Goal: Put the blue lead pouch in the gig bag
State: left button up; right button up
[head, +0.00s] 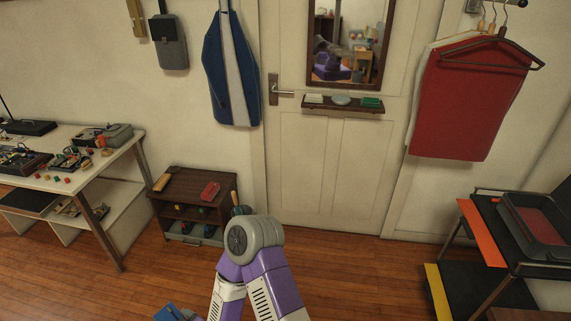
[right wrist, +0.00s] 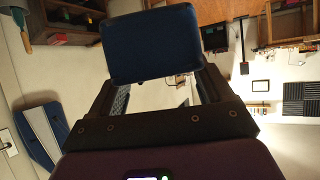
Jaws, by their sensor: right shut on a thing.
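The blue lead pouch (right wrist: 152,45) fills the top middle of the right wrist view, a dark blue rounded block. My right gripper (right wrist: 157,78) is shut on it, with a dark finger on each side. A small blue corner (head: 172,313) at the bottom edge of the head view looks like the same pouch. The gig bag appears to be the long blue bag with a pale stripe (head: 232,70), hanging on the wall left of the door. It also shows at the left of the right wrist view (right wrist: 42,130), apart from the gripper. Its opening cannot be made out. My left gripper is out of view.
A low brown shelf (head: 195,185) stands below the bag. A cluttered white workbench (head: 120,150) is at left, and a dark rack with a tray (head: 535,220) at right. A grey pouch (head: 169,42) and a red cloth (head: 465,100) hang on the walls. Wooden floor is open in front.

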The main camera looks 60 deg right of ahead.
aim_at(541, 230)
jog(key=z, duration=3.1)
